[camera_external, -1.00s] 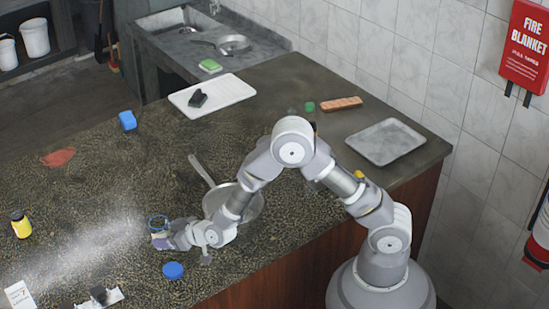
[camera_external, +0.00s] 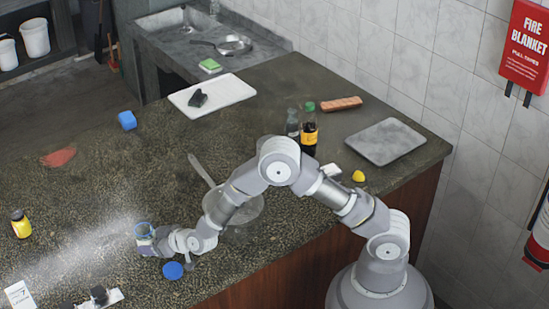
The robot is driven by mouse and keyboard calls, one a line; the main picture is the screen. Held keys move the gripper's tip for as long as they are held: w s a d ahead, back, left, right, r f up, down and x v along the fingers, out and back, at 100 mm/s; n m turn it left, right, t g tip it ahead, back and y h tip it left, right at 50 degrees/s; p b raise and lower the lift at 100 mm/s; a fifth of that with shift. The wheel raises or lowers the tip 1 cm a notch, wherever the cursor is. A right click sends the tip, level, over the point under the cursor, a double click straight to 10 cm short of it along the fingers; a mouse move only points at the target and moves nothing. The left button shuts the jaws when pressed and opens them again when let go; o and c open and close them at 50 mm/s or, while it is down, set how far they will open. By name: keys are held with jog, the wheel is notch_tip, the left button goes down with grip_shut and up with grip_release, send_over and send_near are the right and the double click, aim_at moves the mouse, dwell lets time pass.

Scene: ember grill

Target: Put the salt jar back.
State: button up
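The salt jar (camera_external: 144,231), a small clear jar with a blue rim, is at the end of my arm on the left part of the counter. My gripper (camera_external: 148,243) is around it and appears shut on it, though the fingers are small and partly hidden. I cannot tell whether the jar's bottom touches the counter. A round blue lid (camera_external: 173,271) lies on the counter just below and right of the gripper.
A pan (camera_external: 245,208) lies behind my forearm. A yellow jar (camera_external: 21,225) stands at the far left, near a white card (camera_external: 19,295). Dark bottles (camera_external: 309,135), a grey tray (camera_external: 386,142) and a white board (camera_external: 212,95) are farther back. A whitish patch (camera_external: 85,250) covers the counter left of the gripper.

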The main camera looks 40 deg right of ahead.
jog(key=o, duration=0.4)
jog(key=shift+c, duration=0.2)
jog(key=shift+r, duration=0.3)
jog(key=p+v, duration=0.3)
jog(key=v, duration=0.9)
jog(key=w+d+r+m+t, duration=0.1)
jog(key=w+d+r, duration=0.4)
jog(key=r, duration=0.5)
jog(key=w+d+r+m+t, duration=0.1)
jog(key=w+d+r, duration=0.4)
jog(key=r, duration=0.5)
jog(key=w+d+r, duration=0.5)
jog(key=r, duration=0.5)
jog(key=s+d+r+m+t+h, duration=0.2)
jog(key=d+r, duration=1)
jog(key=r, duration=0.2)
jog(key=s+d+r+m+h, duration=0.2)
jog(key=s+d+r+h, duration=0.2)
jog(key=s+d+r, duration=0.7)
jog(key=d+r, duration=0.2)
jog(key=d, duration=0.2)
jog(key=shift+s, duration=0.3)
